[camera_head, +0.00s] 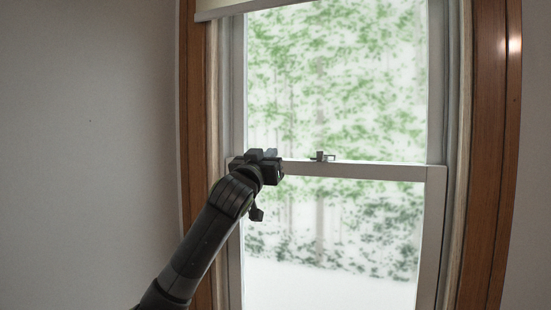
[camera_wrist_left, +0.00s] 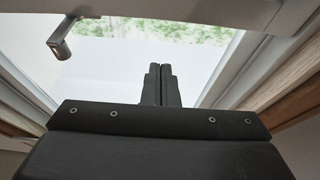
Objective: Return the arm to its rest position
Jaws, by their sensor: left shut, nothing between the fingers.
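My left arm comes in from the lower left in the head view, and its black gripper (camera_head: 268,156) is raised in front of the left part of the window's middle rail. In the left wrist view the two dark fingers (camera_wrist_left: 161,85) stand side by side, shut, with nothing between them. Bright window glass shows behind them. I cannot tell whether the gripper touches the rail. My right gripper is in neither view.
A sash window (camera_head: 350,172) in a brown wooden frame (camera_head: 490,150) fills the middle. A small metal latch (camera_head: 322,157) sits on its middle rail, right of my gripper. A metal fitting (camera_wrist_left: 60,45) hangs at upper left in the wrist view. Bare wall (camera_head: 80,130) lies left.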

